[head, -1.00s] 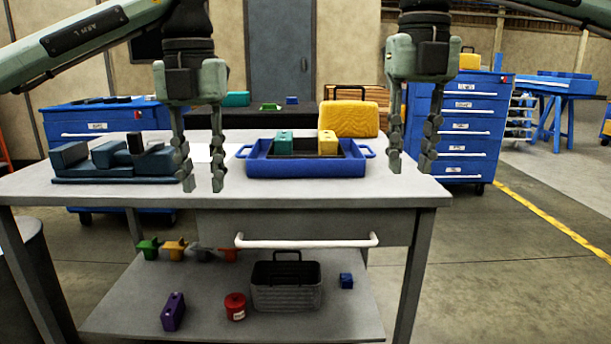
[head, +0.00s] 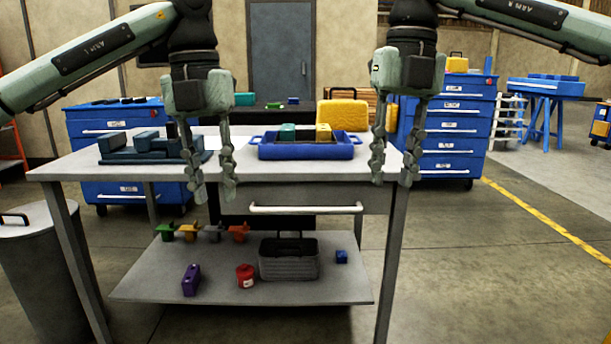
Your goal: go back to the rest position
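My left gripper (head: 213,188) hangs with its fingers pointing down, in front of the workbench's front edge at the left. Its fingers are apart and nothing is between them. My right gripper (head: 393,172) hangs in the same way in front of the bench's right end. Its fingers are apart and empty. The workbench (head: 230,170) stands ahead of me. On its top are a blue tray (head: 305,152) holding a teal block (head: 288,132) and a yellow block (head: 323,132), and a dark blue-grey fixture (head: 150,150) partly behind my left gripper.
The lower shelf (head: 215,285) holds a grey basket (head: 288,264), a red can (head: 245,276), a purple block (head: 191,280), a small blue cube (head: 341,257) and several coloured pieces. A bin (head: 30,265) stands at the left. Blue drawer cabinets (head: 450,125) stand behind. Floor at the right is clear.

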